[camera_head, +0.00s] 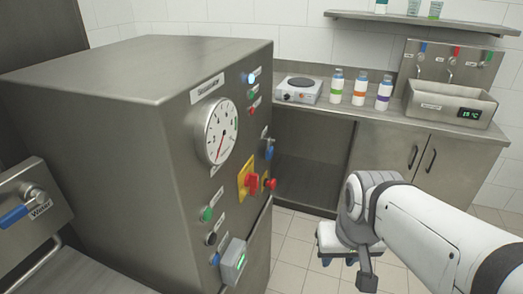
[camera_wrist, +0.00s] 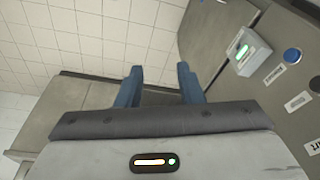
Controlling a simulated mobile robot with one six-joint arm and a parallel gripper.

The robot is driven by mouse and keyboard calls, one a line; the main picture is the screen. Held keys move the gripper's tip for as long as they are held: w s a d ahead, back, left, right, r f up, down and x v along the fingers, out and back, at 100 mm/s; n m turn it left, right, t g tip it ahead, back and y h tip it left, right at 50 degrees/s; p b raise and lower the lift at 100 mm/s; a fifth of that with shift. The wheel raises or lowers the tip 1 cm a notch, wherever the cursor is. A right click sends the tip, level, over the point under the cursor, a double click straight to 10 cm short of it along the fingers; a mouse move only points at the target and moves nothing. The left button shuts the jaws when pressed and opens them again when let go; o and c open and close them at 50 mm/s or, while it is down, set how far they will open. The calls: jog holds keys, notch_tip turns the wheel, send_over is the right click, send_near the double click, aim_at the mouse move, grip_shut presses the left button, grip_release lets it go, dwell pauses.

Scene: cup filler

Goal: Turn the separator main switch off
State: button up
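The separator (camera_head: 135,100) is a big grey metal cabinet at the left in the head view. On its panel face sits a rotary switch with a red handle on a yellow plate (camera_head: 246,180), which looks like the main switch; its exact setting is hard to read. A red knob or button (camera_head: 270,184) is just right of it. My gripper (camera_head: 338,262) is low over the floor, right of the cabinet and apart from it. In the wrist view my gripper (camera_wrist: 158,72) has its two blue fingers apart with nothing between them. The rotary switch is not visible there.
The panel also carries a round gauge (camera_head: 218,130), green (camera_head: 206,214) and black (camera_head: 211,239) buttons, and a protruding box with a green display (camera_head: 233,261). A counter with bottles (camera_head: 359,88) and a hot plate (camera_head: 299,89) stands behind. Tiled floor lies between.

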aim_at(258, 179)
jog(key=w+a+f+m+g+y+b, duration=0.2)
jog(key=w+a+f+m+g+y, duration=0.1)
jog(key=w+a+m+y, duration=0.65)
jog(key=w+m+t+y, duration=0.7)
jog(key=w+m+y, duration=0.1)
jog(key=w+m, duration=0.55)
jog(key=shift+n+h, duration=0.25)
jog(key=shift+n, duration=0.25)
jog(key=x, duration=0.6)
jog(key=shift+w+a+r, duration=0.25)
jog(key=shift+w+r, duration=0.15)
jog(key=shift+w, duration=0.15)
